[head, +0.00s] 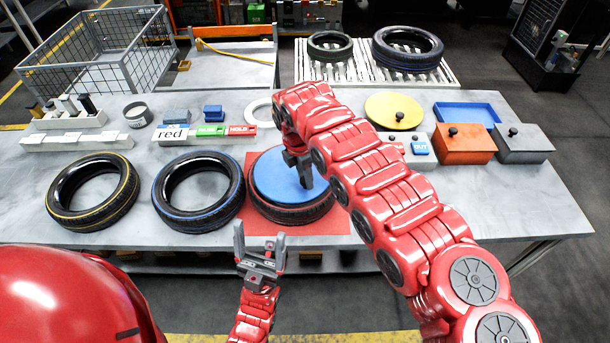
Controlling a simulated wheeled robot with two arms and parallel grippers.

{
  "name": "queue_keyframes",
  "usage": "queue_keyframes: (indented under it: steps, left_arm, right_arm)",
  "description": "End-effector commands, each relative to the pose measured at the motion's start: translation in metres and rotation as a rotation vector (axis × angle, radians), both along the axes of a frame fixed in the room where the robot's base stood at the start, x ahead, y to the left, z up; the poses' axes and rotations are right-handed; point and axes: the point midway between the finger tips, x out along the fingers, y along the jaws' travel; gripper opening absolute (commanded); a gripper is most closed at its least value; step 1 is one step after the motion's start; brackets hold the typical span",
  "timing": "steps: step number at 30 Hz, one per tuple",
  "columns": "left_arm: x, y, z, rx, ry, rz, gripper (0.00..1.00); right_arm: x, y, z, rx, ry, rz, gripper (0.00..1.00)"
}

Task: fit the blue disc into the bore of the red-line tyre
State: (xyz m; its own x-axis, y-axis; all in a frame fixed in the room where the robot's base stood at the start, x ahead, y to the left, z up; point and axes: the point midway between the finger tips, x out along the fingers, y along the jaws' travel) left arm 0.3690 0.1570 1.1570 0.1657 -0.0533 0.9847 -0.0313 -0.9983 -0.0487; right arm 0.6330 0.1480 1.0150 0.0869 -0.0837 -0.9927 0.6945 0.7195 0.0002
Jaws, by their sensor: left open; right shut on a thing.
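The red-line tyre (290,217) lies flat on a red mat (338,222) near the table's front edge. The blue disc (272,182) is over the tyre and hides its bore. I cannot tell whether it sits in the bore or just above it. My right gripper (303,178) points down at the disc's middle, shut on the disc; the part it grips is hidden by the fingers. My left gripper (261,238) is open and empty, in front of the table's edge below the tyre.
A yellow-line tyre (61,215) and a blue-line tyre (163,210) lie to the left. Orange (464,150) and grey boxes (522,150) stand right. The table's right front is clear.

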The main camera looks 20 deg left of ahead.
Motion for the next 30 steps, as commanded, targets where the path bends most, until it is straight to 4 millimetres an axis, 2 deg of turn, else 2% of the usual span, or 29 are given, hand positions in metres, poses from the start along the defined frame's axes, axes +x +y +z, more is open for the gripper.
queue_keyframes:
  steps: [11, 12, 17, 18, 30]
  left_arm:
    - [0.0001, 0.0000, -0.0033, 0.000, 0.000, 0.000, 0.79]
    - [0.0000, 0.0000, -0.0032, 0.000, 0.000, 0.000, 0.79]
    - [0.0000, 0.0001, -0.0032, 0.000, 0.000, 0.000, 0.79]
    - [0.0001, 0.0001, -0.0033, 0.000, 0.000, 0.000, 0.79]
    - [0.0000, 0.0000, -0.0022, 0.000, 0.000, 0.000, 0.79]
  right_arm:
    - [0.0000, 0.0002, -0.0028, 0.001, -0.001, 0.000, 0.00]
    - [-0.0001, 0.0003, -0.0029, 0.001, -0.001, 0.000, 0.42]
    - [-0.0002, 0.0002, -0.0030, 0.000, 0.000, 0.000, 0.71]
    - [-0.0002, 0.0002, -0.0030, 0.000, 0.000, 0.000, 0.73]
    - [0.0001, 0.0002, 0.0010, 0.001, -0.001, 0.000, 0.73]
